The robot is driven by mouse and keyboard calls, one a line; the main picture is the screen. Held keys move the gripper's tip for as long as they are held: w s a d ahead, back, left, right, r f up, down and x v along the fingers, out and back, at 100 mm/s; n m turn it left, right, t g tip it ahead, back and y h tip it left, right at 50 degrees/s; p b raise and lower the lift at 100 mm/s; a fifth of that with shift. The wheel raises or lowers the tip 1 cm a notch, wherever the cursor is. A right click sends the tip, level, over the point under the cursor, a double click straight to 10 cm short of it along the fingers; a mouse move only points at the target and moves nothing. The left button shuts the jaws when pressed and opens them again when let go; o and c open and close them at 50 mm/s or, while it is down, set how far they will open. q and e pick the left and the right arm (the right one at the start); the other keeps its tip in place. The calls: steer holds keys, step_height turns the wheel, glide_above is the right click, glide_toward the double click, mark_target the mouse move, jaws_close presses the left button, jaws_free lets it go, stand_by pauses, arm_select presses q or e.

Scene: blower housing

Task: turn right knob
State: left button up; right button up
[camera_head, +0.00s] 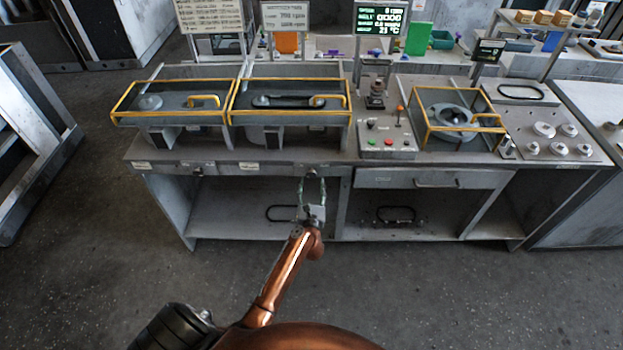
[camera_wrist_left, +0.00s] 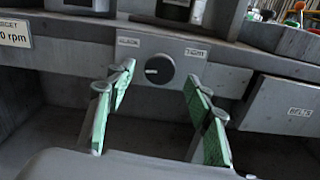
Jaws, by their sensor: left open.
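A dark round knob (camera_wrist_left: 159,69) with a pale mark sits on the grey front panel of the bench, between two small white labels. I take it for the right knob. My left gripper (camera_wrist_left: 158,77) is open, and its green-padded fingers reach toward the panel on either side of the knob. The fingers look apart from the knob; whether they touch it cannot be told. In the head view my left gripper (camera_head: 313,181) is at the bench's front edge, in front of the panel, and largely covers the knob. My right gripper is not in view.
A drawer (camera_head: 433,179) with a handle lies right of the knob. Open shelves lie below. Yellow-framed housings (camera_head: 288,101) and a control box (camera_head: 386,137) with buttons and a lever stand on the bench top. The floor before the bench is clear.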

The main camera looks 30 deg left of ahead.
mark_target(312, 176)
arm_select(q)
steer(key=shift+x, duration=1.2)
steer(key=shift+w+a, duration=0.3)
steer(key=shift+w, duration=0.05)
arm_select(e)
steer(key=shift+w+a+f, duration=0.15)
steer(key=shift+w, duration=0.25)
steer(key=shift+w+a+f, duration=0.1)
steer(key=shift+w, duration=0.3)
arm_select(q)
steer(key=c, duration=1.2)
steer(key=shift+o, duration=0.2)
steer(key=shift+r+m+p, duration=0.1)
steer(key=shift+m+p, duration=0.2)
steer(key=shift+p, duration=0.15)
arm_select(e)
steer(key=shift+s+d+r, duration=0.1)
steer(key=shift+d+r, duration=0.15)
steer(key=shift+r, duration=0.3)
arm_select(q)
steer(key=o, duration=1)
steer(key=shift+o, duration=0.8)
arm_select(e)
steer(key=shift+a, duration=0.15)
